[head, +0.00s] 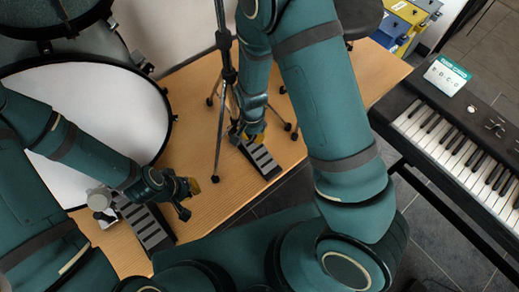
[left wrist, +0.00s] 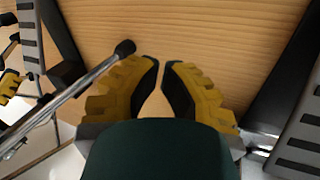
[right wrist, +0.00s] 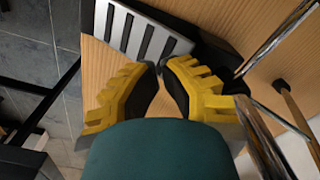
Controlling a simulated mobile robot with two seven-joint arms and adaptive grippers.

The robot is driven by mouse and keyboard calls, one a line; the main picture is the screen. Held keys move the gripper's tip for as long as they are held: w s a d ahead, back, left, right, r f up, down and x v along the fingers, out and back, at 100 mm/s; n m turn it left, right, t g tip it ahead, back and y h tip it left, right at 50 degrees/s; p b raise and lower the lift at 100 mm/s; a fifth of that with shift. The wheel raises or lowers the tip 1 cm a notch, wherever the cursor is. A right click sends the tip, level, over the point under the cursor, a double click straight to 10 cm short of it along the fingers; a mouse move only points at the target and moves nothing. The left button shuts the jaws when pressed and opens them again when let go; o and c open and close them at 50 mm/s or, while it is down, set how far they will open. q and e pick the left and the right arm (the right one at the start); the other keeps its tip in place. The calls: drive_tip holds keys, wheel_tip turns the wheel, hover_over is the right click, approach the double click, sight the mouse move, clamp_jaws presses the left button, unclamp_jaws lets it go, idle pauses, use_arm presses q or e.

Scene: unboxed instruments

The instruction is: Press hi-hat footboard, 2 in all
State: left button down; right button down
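The hi-hat footboard (head: 262,158) is a silver plate with black bars at the foot of the hi-hat stand (head: 228,75). My right gripper (head: 252,135) is over its far end in the head view. In the right wrist view the footboard (right wrist: 143,36) lies just beyond the fingertips (right wrist: 161,68); I cannot tell whether they touch it. The right fingers are together and empty. My left gripper (head: 191,190) is beside the similar bass drum pedal (head: 147,228), apart from the hi-hat footboard. Its fingertips (left wrist: 161,64) are together and empty over bare wood. The footboard (left wrist: 30,38) also shows there.
The bass drum (head: 75,120) stands at left. Thin metal stand legs (head: 219,140) spread around the footboard. A keyboard (head: 455,140) stands at right, and yellow and blue boxes (head: 405,22) are at the back. The wooden board (head: 200,150) is bare between the pedals.

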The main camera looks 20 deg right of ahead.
sight(253, 144)
wheel_tip(253, 144, up, 7)
drive_tip(key=p, duration=0.5)
drive_tip(key=shift+f, duration=0.15)
